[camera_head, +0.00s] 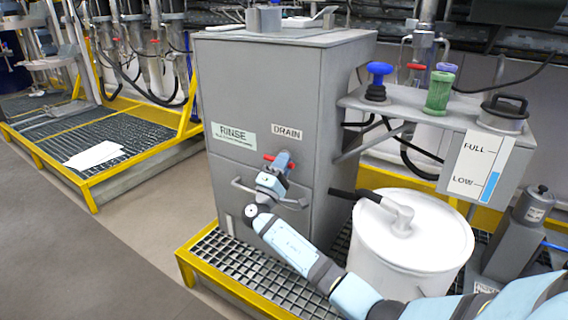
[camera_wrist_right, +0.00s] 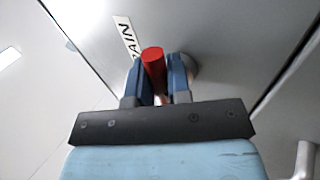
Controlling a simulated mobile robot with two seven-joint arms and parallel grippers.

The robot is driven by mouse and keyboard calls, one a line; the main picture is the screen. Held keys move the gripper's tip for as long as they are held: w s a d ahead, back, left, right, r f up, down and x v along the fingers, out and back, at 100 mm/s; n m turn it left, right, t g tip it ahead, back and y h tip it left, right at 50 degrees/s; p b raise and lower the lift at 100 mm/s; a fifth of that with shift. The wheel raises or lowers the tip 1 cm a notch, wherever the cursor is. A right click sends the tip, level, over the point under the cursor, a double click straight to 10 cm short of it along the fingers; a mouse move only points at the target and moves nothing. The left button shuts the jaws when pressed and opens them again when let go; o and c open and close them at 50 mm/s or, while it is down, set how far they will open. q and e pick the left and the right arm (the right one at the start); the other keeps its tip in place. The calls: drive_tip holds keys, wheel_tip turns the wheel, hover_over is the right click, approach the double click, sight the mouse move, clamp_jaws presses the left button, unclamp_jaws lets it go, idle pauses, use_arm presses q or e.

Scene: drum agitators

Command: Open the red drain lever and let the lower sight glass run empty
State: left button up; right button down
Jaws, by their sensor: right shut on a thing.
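The red drain lever (camera_head: 269,157) is on the front of the grey cabinet (camera_head: 262,85), just below the DRAIN label (camera_head: 287,132). My right gripper (camera_head: 283,163) is shut on the lever there. In the right wrist view the red lever end (camera_wrist_right: 153,62) sits between the blue fingers of my right gripper (camera_wrist_right: 163,80). The gripper hides the lever's pivot. A sight gauge (camera_head: 482,165) marked FULL and LOW is on the grey box at right, with a blue column (camera_head: 490,187) near LOW. A pale narrow strip (camera_head: 229,224) shows low on the cabinet; its level cannot be read. My left gripper is not in view.
A cabinet handle bar (camera_head: 262,196) lies just below the lever, behind my right arm. A white drum (camera_head: 412,240) with a black-handled pipe stands right of the cabinet. A shelf above it holds a blue knob (camera_head: 377,80) and a green cylinder (camera_head: 438,92). Open floor lies at left.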

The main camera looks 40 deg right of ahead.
idle(0.3)
drive_tip(key=c, duration=1.1)
unclamp_jaws()
drive_tip(key=shift+s+a+f, duration=0.1)
drive_tip(key=shift+a+f, duration=0.05)
drive_tip(key=shift+a, duration=0.1)
use_arm(q)
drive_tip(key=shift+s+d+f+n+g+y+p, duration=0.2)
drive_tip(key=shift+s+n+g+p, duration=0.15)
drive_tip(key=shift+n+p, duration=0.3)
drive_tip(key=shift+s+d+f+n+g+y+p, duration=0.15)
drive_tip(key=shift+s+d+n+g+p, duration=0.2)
drive_tip(key=shift+p, duration=0.5)
use_arm(e)
drive_tip(key=v, duration=1.3)
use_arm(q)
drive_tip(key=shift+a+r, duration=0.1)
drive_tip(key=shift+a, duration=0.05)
use_arm(e)
drive_tip(key=shift+a+f, duration=0.1)
